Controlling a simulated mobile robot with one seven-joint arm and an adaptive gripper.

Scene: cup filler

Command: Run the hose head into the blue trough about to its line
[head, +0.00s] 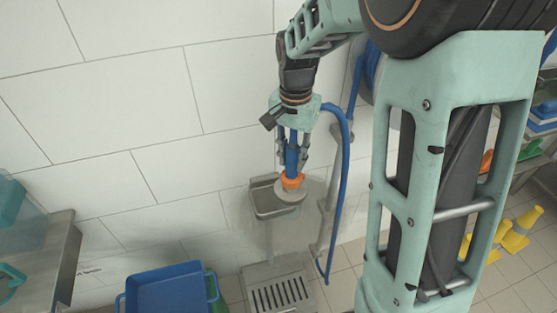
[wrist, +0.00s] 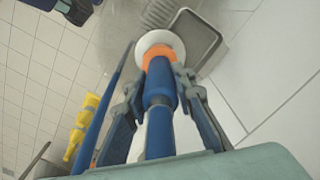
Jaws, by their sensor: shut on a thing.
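The hose head (head: 292,160) has a blue body, an orange collar and a pale round disc, and it points downward. My gripper (head: 291,150) is shut on its blue body. The hose head also shows in the wrist view (wrist: 160,85) between my gripper's fingers (wrist: 158,105). The blue trough (head: 172,293) stands at the bottom of the head view, left of and below the hose head, partly cut off by the frame edge. I cannot make out its line or any water in it. The hose head is in front of a grey wall basin (head: 265,204), not over the trough.
The blue hose (head: 346,160) loops down on the right from my gripper. A floor grate (head: 280,293) lies right of the trough. A metal counter (head: 60,255) stands at the left. Yellow objects (head: 520,228) stand on the floor at the right, near shelves.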

